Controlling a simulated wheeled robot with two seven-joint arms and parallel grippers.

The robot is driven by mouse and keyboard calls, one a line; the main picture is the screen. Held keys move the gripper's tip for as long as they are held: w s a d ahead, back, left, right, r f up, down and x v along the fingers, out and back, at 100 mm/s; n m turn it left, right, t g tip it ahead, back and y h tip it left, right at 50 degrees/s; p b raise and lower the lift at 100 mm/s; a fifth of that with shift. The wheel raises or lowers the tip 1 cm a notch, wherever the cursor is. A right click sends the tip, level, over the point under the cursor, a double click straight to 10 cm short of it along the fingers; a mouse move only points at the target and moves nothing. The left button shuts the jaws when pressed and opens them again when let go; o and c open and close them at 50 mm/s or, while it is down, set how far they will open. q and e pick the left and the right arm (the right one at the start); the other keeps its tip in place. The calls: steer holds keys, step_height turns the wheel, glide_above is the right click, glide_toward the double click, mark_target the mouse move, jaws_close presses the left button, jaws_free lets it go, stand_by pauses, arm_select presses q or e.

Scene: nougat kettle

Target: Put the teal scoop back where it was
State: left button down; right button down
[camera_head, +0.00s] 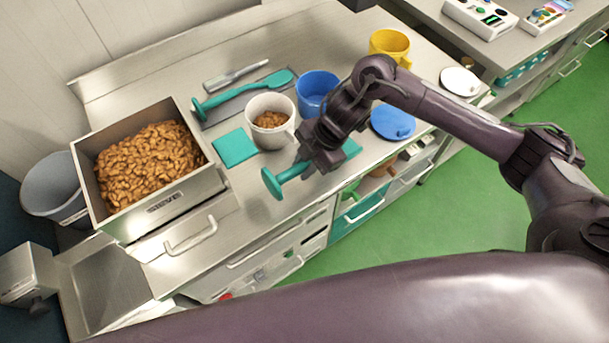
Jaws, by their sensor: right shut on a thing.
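My right gripper (322,158) is shut on a teal scoop (292,173) and holds it above the counter's front part. The scoop's round disc end points left and down. Its other end is mostly hidden by the gripper; a teal patch (351,148) shows just right of the jaws, and I cannot tell if it is the scoop or a mat. A second, similar teal tool (240,92) lies on a grey tray (219,114) behind the white jug. My left gripper is not in view.
A white jug (284,106) of nuts stands beside a teal mat (236,148). A steel bin (170,203) of nuts is at left. A blue jug (305,85), a yellow jug (406,45), a blue disc (393,122) and a white disc (460,81) stand or lie further right.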

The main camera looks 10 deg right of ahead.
step_height(320, 180, down, 6)
steer(key=shift+f+p, duration=0.1)
steer(key=shift+p, duration=0.25)
steer(key=shift+s, duration=0.1)
steer(key=c, duration=1.2)
jaws_free()
steer(key=shift+c, duration=0.2)
steer(key=b+v, duration=0.2)
steer(key=v, duration=1)
steer(key=shift+b, duration=0.4)
